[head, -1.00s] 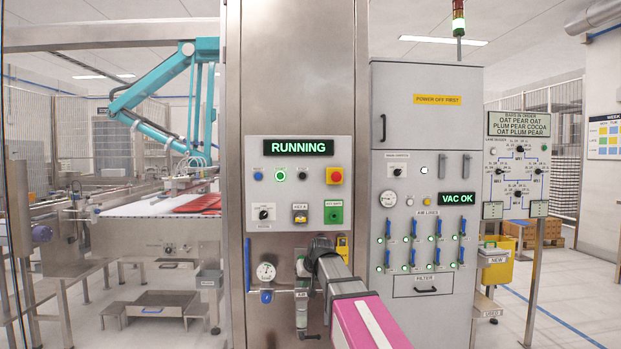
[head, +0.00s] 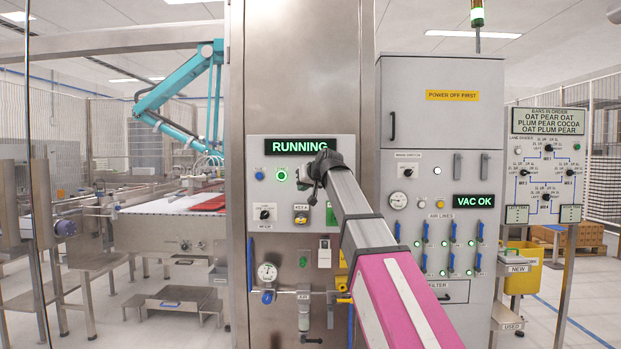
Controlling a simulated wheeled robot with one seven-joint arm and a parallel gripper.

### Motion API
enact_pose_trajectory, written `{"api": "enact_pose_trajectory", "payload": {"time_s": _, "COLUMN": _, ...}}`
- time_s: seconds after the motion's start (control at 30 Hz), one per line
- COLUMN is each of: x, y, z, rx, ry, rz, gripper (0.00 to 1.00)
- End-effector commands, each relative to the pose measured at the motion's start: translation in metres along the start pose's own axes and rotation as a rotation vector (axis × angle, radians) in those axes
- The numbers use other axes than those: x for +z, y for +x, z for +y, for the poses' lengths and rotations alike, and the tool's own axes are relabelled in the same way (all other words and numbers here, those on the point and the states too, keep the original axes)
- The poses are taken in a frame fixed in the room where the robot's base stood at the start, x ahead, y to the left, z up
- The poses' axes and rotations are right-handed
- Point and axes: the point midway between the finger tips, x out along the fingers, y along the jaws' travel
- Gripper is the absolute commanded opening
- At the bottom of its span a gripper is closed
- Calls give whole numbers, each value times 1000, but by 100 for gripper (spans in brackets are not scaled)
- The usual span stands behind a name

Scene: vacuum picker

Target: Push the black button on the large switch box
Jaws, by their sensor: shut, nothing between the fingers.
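The grey switch panel (head: 258,184) on the steel column carries a RUNNING display, a blue button (head: 259,176), a green-lit button (head: 281,175), and a black knob on a white plate (head: 265,212). A black push button cannot be clearly told apart. The taller grey cabinet (head: 428,125) at right has a black main-switch knob (head: 408,170). My gripper (head: 306,177) is shut and empty, in front of the panel right of the green-lit button. It hides the red emergency stop. Whether it touches the panel cannot be told.
A key switch (head: 301,213) sits low on the panel. Below hang a gauge (head: 267,271) and air pipes. A conveyor (head: 165,225) with a teal robot arm (head: 165,92) stands at left. A lane-divider board (head: 547,165) stands at right, beside a yellow bin (head: 524,262).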

Motion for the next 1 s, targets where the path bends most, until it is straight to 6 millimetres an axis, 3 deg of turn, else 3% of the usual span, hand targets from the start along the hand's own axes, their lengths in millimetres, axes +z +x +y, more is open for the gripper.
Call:
{"api": "enact_pose_trajectory", "payload": {"time_s": 0.13, "x": -15, "y": -8, "z": -8, "rx": -11, "ry": -8, "rz": 20, "gripper": 0}}
{"api": "enact_pose_trajectory", "payload": {"time_s": 0.57, "x": -17, "y": -9, "z": -9, "rx": -12, "ry": -9, "rz": 23, "gripper": 0}}
{"api": "enact_pose_trajectory", "payload": {"time_s": 1.0, "x": -34, "y": 13, "z": 6, "rx": -12, "ry": -9, "rz": 22, "gripper": 0}}
